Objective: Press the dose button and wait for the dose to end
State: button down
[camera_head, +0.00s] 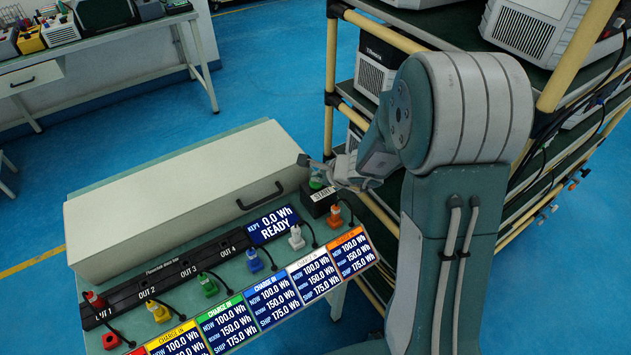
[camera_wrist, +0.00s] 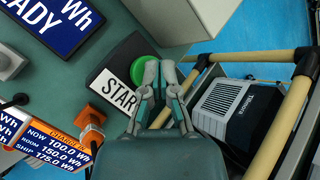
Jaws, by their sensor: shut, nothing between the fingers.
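The green dose button (camera_wrist: 137,70) sits on a dark box with a white START label (camera_wrist: 113,92). In the head view the button (camera_head: 316,183) shows at the right end of the bench, partly covered by my gripper (camera_head: 315,166). In the wrist view my gripper (camera_wrist: 160,64) is shut and empty, its fingertips overlapping the button's right side. I cannot tell whether they touch it. The blue display (camera_head: 272,225) left of the box reads KEPT 0.0 Wh READY.
A long grey cabinet (camera_head: 180,195) with a black handle stands behind the display. Coloured connectors (camera_head: 209,285) and a row of CHARGE IN panels (camera_head: 272,298) line the bench front. A rack with cream posts (camera_head: 578,55) and boxed units stands close on the right.

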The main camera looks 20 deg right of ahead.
jog(key=shift+f, duration=0.2)
jog(key=shift+r, duration=0.15)
dwell(0.3)
jog(key=shift+r, duration=0.7)
jog(key=shift+r, duration=2.5)
